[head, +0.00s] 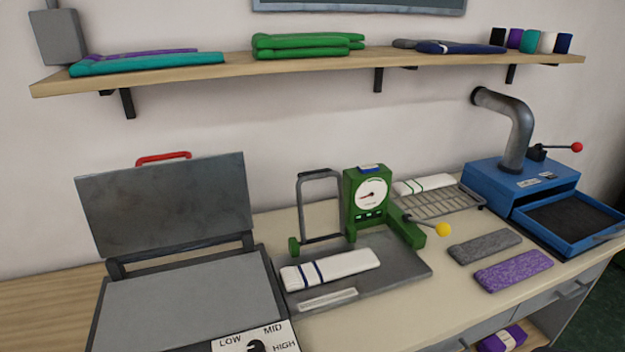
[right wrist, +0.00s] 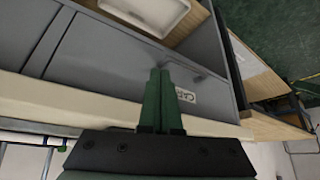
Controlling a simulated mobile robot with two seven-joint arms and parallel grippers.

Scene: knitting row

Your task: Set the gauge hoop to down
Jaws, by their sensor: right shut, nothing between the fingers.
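The gauge hoop (head: 319,174) is a grey inverted-U bar at the left side of the green gauge (head: 362,215), which has a round white dial. The hoop stands upright, raised above the grey base plate (head: 405,268). A white knitted strip with dark blue bands (head: 345,262) lies flat on the plate in front of it. A lever with a yellow ball (head: 443,230) sticks out on the gauge's right. My right gripper (right wrist: 160,72) shows only in the right wrist view, shut and empty, in front of grey drawer fronts. My left gripper is in neither view.
A press with a raised lid (head: 165,205) and red handle stands left of the gauge. A blue machine (head: 525,190) with a pipe stands at the right. Grey (head: 485,246) and purple (head: 513,271) strips lie between. A shelf (head: 300,72) hangs above.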

